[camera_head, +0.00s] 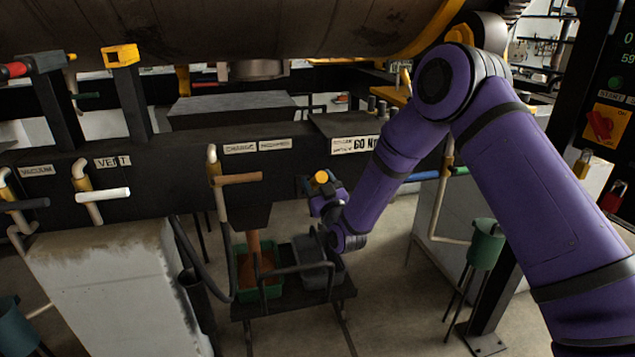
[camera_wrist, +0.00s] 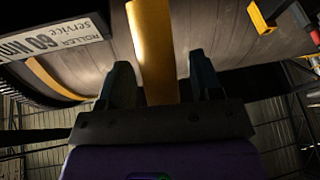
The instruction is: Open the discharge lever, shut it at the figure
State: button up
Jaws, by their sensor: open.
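My gripper (camera_head: 322,190) is in front of the black panel, right of a lever with a brown handle (camera_head: 238,178) that sticks out under a label strip. In the wrist view its two dark fingers (camera_wrist: 160,85) stand apart. A yellow bar (camera_wrist: 152,45) shows between them; I cannot tell whether they touch it. A round yellow end (camera_head: 321,177) shows at the gripper in the head view. I cannot tell which handle is the discharge lever. Below a dark chute (camera_head: 250,215), a brown column reaches into a green tub (camera_head: 272,291). A display (camera_head: 628,48) at right shows cut-off green digits.
White-handled (camera_head: 103,194) and dark-handled levers stand left, by the VENT and VACUUM labels. A grey tub (camera_head: 318,275) stands beside the green tub on a dark stand. A large drum (camera_head: 230,25) hangs above. A red switch (camera_head: 600,124) is at right.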

grip_shut()
jog(key=shift+w+a+r+h, duration=0.1)
jog(key=shift+w+r+h, duration=0.25)
jog(key=shift+r, duration=0.25)
jog(key=w+r+g, duration=0.1)
jog(key=w+a+r+g+h, duration=0.1)
jog(key=w+r, duration=0.1)
jog(key=w+r+m+g, duration=0.1)
jog(key=w, duration=0.1)
jog(key=shift+w+a+r+g+h, duration=0.2)
jog(key=shift+a+r+g+h, duration=0.1)
jog(key=shift+r+g+h, duration=0.1)
jog(key=shift+w+a+r+m+g+h, duration=0.15)
jog(key=shift+w+a+r+g+h, duration=0.3)
jog(key=shift+w+g, duration=0.9)
jog(key=shift+w+a+r+m+g+h, duration=0.1)
jog(key=shift+w+a+r+g+h, duration=0.3)
jog(key=shift+w, duration=1.65)
jog(key=shift+w+a+r+m+g+h, duration=0.15)
jog(key=shift+w+a+r+g+h, duration=0.25)
jog(key=shift+w+g, duration=1)
jog(key=shift+w+a+r+t, duration=0.1)
jog(key=shift+w+a+t, duration=0.05)
jog(key=shift+w+t, duration=0.2)
grip_release()
